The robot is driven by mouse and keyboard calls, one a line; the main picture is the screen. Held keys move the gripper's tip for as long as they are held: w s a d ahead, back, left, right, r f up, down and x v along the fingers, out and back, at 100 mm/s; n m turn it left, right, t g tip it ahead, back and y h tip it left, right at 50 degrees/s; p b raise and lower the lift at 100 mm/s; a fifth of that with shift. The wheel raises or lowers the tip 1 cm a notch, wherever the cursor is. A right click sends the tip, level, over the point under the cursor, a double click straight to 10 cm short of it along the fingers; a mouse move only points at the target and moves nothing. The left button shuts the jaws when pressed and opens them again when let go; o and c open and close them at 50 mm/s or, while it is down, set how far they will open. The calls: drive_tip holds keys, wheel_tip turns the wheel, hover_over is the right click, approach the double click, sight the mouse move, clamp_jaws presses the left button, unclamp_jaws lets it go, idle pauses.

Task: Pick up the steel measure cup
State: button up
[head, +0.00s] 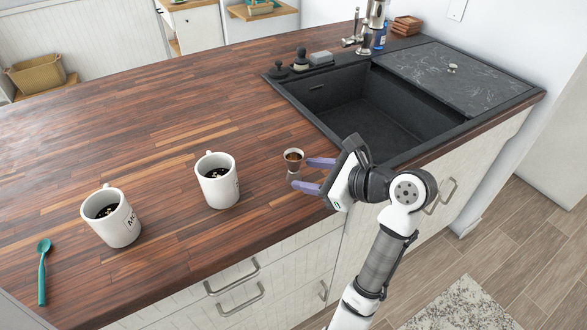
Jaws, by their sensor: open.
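The steel measure cup (291,166) is a small cup with a shiny side and a dark brown inside. It stands upright on the wooden counter, near the front edge and left of the sink. My gripper (302,174) reaches in from the right, low over the counter. Its two purple fingers are open and point left toward the cup. One fingertip is close to the cup's right side and the other is in front of it. I cannot tell whether either finger touches it. No part of the cup is clearly between the fingers.
Two white mugs (217,187) (110,221) with dark contents stand left of the cup. A teal spoon (43,272) lies at the far left. The dark sink (362,110) is behind my gripper, with dark stoppers and a grey sponge at its left rim. The counter behind the mugs is clear.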

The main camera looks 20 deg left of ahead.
sight(298, 169)
drive_tip(key=shift+w+r+p+x, duration=0.1)
drive_tip(key=shift+r+p+x, duration=0.1)
drive_tip(key=shift+x, duration=1.35)
drive_tip(key=shift+w+r+p+x, duration=0.1)
drive_tip(key=shift+r+p+x, duration=0.1)
drive_tip(key=shift+x, duration=1.4)
drive_tip(key=shift+a, duration=0.1)
drive_tip(key=shift+c, duration=0.3)
drive_tip(key=c, duration=0.9)
